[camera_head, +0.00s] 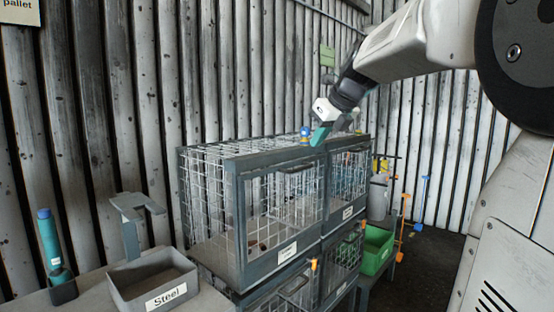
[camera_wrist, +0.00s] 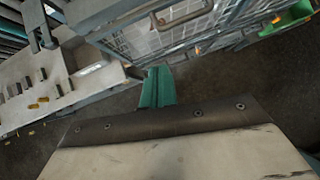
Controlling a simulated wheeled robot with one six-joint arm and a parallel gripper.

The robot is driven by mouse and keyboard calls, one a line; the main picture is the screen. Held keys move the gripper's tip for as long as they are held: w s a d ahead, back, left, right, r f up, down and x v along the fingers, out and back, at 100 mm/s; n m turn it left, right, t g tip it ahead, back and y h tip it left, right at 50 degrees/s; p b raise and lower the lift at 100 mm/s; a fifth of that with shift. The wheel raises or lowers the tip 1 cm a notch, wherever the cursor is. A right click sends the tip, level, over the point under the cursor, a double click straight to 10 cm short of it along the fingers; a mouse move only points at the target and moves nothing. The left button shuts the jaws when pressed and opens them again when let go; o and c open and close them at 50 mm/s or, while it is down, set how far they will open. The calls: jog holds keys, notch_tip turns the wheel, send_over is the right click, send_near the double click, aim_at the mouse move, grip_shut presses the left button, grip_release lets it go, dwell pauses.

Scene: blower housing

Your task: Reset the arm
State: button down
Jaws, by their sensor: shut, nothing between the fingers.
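My gripper (camera_head: 319,136) has teal fingers and hangs at the end of my white arm. In the head view it is in front of the upper front edge of the wire cage (camera_head: 232,162); I cannot tell whether it touches the cage. In the wrist view the teal fingers (camera_wrist: 158,84) are together with nothing between them, over dark floor. The cage front, with a handle (camera_wrist: 184,14), is just beyond them. A small blue and yellow thing (camera_head: 305,134) shows beside the gripper at the cage top.
A grey bin labelled Steel (camera_head: 152,280) and a teal and blue tool in a holder (camera_head: 50,250) stand at left. A green bin (camera_head: 376,250) is right of the cages. The wrist view shows a pale board (camera_wrist: 35,85) with several small pieces.

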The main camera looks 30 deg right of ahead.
jog(key=s+a+f+n+g, duration=0.3)
jog(key=s+a+f+n, duration=0.7)
jog(key=n, duration=0.7)
jog(key=s+a+f+n+g, duration=0.3)
jog(key=s+a+f+n, duration=0.8)
jog(key=s+n, duration=0.5)
jog(key=shift+s+f+n, duration=0.4)
jog(key=shift+f+n, duration=0.55)
jog(key=shift+n, duration=0.05)
